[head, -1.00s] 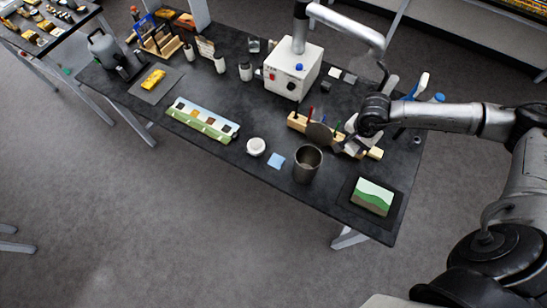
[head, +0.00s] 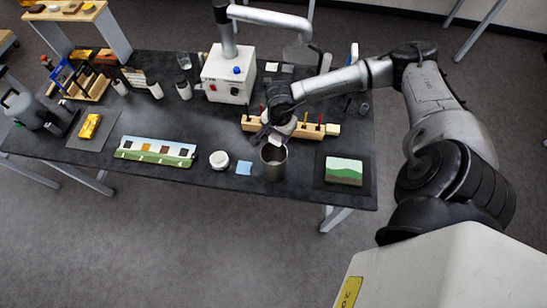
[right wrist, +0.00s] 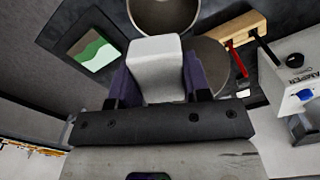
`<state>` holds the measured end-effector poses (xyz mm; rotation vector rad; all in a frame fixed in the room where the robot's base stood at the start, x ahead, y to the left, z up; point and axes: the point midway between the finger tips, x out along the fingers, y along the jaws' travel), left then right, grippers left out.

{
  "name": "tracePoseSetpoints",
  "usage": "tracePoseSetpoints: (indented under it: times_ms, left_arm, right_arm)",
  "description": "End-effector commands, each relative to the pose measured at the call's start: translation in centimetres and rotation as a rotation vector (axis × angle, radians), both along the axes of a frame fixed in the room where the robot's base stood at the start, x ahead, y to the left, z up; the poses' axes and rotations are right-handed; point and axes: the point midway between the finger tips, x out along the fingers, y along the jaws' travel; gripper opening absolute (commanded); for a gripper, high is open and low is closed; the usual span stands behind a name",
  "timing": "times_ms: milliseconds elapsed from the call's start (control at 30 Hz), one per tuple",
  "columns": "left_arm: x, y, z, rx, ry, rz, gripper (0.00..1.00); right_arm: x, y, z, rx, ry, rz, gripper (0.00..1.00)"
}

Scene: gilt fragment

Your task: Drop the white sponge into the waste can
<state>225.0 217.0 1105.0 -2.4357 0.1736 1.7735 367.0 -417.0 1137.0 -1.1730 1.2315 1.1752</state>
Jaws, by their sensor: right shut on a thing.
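The white sponge (right wrist: 155,65) is a pale block between the fingers of my right gripper (right wrist: 155,85) in the right wrist view. The fingers are shut on its two sides and its far end sticks out beyond them. The waste can (head: 273,163) is a grey metal cylinder, open at the top, near the table's front edge. Its rim (right wrist: 163,30) shows just beyond the sponge in the right wrist view. In the head view my right gripper (head: 274,138) is above and just behind the can, and the sponge is mostly hidden there. My left gripper is not in view.
A wooden rack (head: 324,129) with upright tools stands behind the can. A white machine (head: 229,72) is farther back. A blue square (head: 244,168) and a white round jar (head: 219,160) lie left of the can. A green-and-white block (head: 344,170) lies right on a dark mat.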

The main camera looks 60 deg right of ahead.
Motion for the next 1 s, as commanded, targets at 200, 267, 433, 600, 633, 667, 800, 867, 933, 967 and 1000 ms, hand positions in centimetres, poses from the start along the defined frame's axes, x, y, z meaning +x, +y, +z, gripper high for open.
tracePoseSetpoints:
  times_ms: [200,267,433,600,633,667,800,867,933,967,1000]
  left_arm:
    - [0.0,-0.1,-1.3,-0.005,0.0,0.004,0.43]
    - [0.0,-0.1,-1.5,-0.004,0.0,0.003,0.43]
    - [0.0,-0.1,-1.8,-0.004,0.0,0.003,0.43]
    - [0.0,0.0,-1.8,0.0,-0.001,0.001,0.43]
    - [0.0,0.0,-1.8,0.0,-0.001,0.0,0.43]
    - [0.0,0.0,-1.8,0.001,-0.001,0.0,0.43]
    - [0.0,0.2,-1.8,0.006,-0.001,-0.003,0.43]
    - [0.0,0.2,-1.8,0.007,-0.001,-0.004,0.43]
    - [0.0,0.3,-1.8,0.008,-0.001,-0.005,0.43]
    - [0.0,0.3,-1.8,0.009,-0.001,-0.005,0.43]
    - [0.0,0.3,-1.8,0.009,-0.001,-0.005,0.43]
  right_arm:
    - [0.0,0.0,-2.6,-0.001,0.0,-0.001,0.21]
    - [0.0,0.0,-3.1,0.0,0.0,0.0,0.21]
    - [0.0,0.0,-3.9,0.0,0.001,0.0,0.21]
    - [0.0,0.0,-3.9,0.0,0.0,0.0,0.21]
    - [0.0,0.0,-3.9,-0.001,0.0,0.0,0.21]
    - [0.0,0.0,-3.9,-0.001,0.0,0.0,0.21]
    - [0.0,0.0,-3.9,-0.001,0.0,0.0,0.55]
    - [0.0,0.0,-3.9,-0.001,0.0,0.0,0.61]
    - [0.0,0.0,-3.9,-0.001,0.0,0.0,0.68]
    - [0.0,0.0,-3.9,-0.001,0.0,0.0,0.7]
    - [0.0,0.0,-3.9,-0.001,0.0,0.0,0.73]
